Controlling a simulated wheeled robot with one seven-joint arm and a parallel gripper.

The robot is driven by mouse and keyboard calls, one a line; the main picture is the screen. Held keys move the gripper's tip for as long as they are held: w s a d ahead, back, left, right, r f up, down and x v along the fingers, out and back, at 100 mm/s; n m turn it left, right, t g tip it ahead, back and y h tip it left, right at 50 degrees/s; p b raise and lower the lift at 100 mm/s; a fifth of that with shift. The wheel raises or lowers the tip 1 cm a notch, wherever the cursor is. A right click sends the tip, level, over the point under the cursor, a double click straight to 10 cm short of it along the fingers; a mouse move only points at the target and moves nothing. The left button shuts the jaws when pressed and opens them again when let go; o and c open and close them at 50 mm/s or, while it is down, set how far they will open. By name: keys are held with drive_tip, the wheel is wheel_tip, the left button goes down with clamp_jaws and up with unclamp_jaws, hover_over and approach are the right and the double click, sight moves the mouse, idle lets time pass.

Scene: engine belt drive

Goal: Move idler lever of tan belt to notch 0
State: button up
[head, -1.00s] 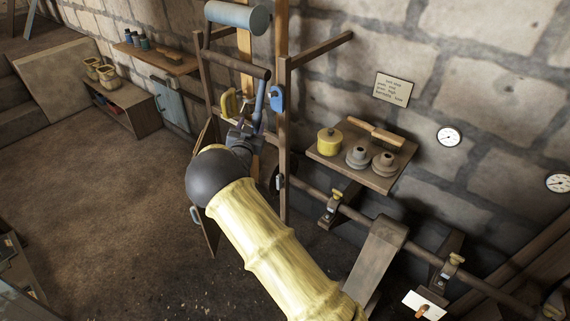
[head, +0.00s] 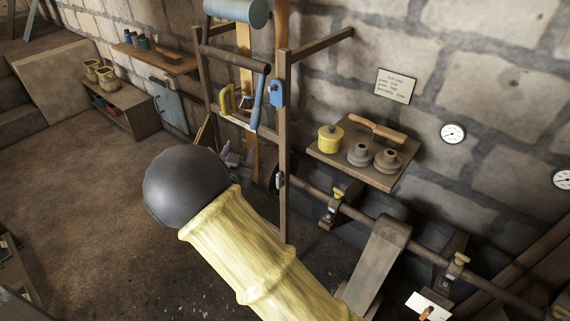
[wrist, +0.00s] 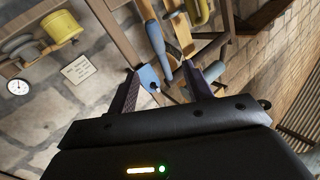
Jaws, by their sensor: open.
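The tan belt (head: 244,50) runs down from a grey-blue drum inside the wooden frame; it also shows in the wrist view (wrist: 180,36). A blue-grey lever (head: 258,102), which looks like the idler lever, hangs at a slant in front of it. In the wrist view the lever (wrist: 155,40) points down toward the space between my fingers. My gripper (wrist: 165,72) is open and empty, apart from the lever. In the head view my gripper (head: 229,156) is mostly hidden behind my dark wrist ball, below the lever. I cannot read any notch markings.
A blue tag (head: 277,93) is on the right post, and a yellow handle (head: 227,98) is left of the lever. A wooden shelf (head: 340,165) with a yellow pot stands right of the frame. A shaft (head: 310,188) runs below it. Floor at left is open.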

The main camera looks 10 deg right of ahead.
drive_tip(key=s+d+r+n+g+y+p, duration=0.2)
drive_tip(key=s+d+g+p, duration=0.5)
drive_tip(key=d, duration=0.4)
drive_tip(key=shift+s+d+r+g+y, duration=0.4)
drive_tip(key=shift+s+r+g+y, duration=0.15)
drive_tip(key=shift+s+g+y, duration=0.35)
drive_tip(key=shift+s, duration=0.1)
drive_tip(key=shift+c, duration=1.4)
drive_tip(key=shift+s+d, duration=0.25)
drive_tip(key=shift+s, duration=0.1)
drive_tip(key=c, duration=0.4)
drive_tip(key=s+d+n+g, duration=0.1)
drive_tip(key=s+d+g, duration=0.1)
drive_tip(key=s, duration=0.4)
drive_tip(key=s+d+n+g, duration=0.1)
drive_tip(key=s+d+g, duration=0.1)
drive_tip(key=s, duration=0.4)
drive_tip(key=s+d+n+g, duration=0.1)
drive_tip(key=s+d+g, duration=0.1)
drive_tip(key=s+d, duration=0.2)
drive_tip(key=shift+s+d, duration=0.15)
drive_tip(key=shift+s, duration=0.65)
drive_tip(key=shift+s+d, duration=0.1)
drive_tip(key=shift+s, duration=0.7)
clamp_jaws()
drive_tip(key=shift+w, duration=0.1)
